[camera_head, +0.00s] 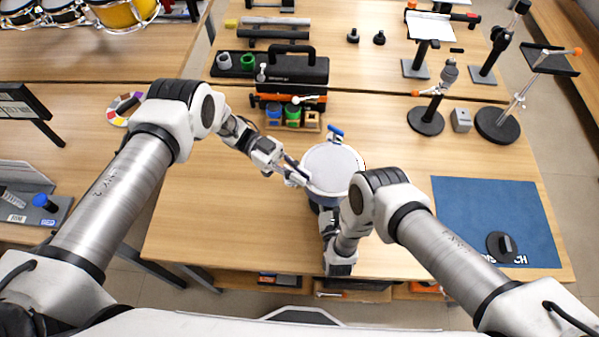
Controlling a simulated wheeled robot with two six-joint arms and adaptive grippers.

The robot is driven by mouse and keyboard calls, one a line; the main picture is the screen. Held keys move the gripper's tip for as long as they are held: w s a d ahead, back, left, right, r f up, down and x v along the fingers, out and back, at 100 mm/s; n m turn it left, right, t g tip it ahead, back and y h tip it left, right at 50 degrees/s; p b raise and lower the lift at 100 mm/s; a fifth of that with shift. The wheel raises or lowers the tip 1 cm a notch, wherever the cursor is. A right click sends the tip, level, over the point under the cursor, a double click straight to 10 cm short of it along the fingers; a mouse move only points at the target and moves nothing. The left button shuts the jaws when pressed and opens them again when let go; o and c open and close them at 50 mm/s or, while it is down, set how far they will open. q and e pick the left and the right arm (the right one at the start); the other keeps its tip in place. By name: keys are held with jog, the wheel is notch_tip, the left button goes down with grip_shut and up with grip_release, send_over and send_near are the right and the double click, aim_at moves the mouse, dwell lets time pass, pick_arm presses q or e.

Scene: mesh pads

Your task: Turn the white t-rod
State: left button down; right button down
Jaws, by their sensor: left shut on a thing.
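A round drum (333,166) with a white head and a bluish body stands on the wooden table (220,210) in front of me. My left gripper (297,177) reaches in from the left to the drum's left rim. It is shut on a small pale thing there, which looks like the white t-rod; the fingers hide most of it, and its angle cannot be told. My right gripper (328,222) is low at the drum's near side, partly covered by my own arm. Its fingers are too unclear to read.
A blue clamp-like piece (336,134) sits at the drum's far edge. Behind are a caddy (292,117) with coloured jars and a black toolbox (290,68). A blue mat (490,215) lies right, with stands (427,120) behind it. The table left of the drum is clear.

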pick_arm(q)
jog(key=m+g+y, duration=0.2)
jog(key=g, duration=0.1)
jog(key=m+g+y, duration=0.1)
jog(key=y, duration=0.1)
jog(key=shift+s+a+m, duration=0.25)
jog(key=shift+s+m, duration=0.1)
jog(key=shift+m, duration=0.05)
jog(key=c, duration=1.3)
grip_release()
jog(key=shift+o, duration=0.2)
notch_tip(320, 180, up, 10)
jog(key=shift+s, duration=0.1)
